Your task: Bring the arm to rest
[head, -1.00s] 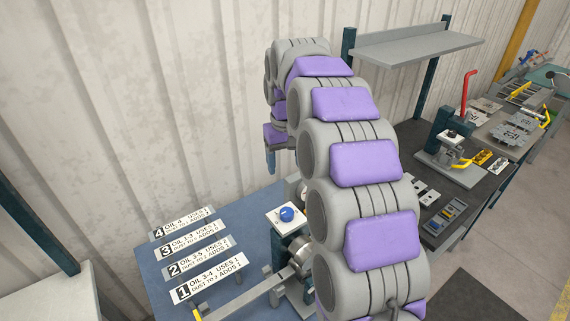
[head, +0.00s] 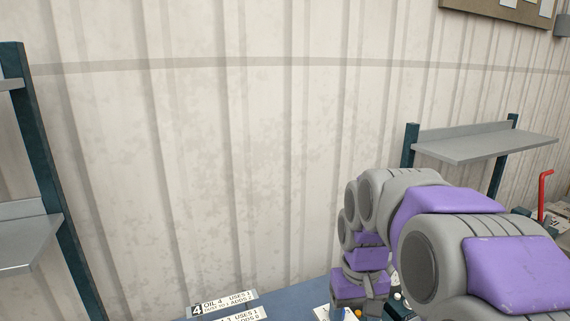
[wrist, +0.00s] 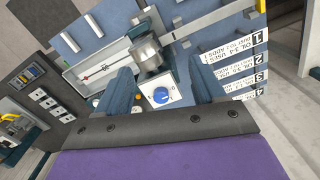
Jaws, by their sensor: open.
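My arm stretches in from the lower right in the head view, with grey links and purple pads. Its wrist end hangs down at the bottom edge, so my gripper is mostly cut off there. In the wrist view my gripper (wrist: 163,76) is open, its two blue-grey fingers apart with nothing held between them. A blue knob (wrist: 161,95) on a white plate shows between and beyond the fingers. I cannot tell the gap between the fingertips and the knob.
The blue bench top (head: 290,298) bears numbered label strips (head: 225,304), also in the wrist view (wrist: 258,62). A metal cylinder (wrist: 146,52) stands beside the knob. A grey wall shelf (head: 485,145) is at right, another shelf (head: 30,245) at left. The corrugated wall (head: 220,150) stands behind.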

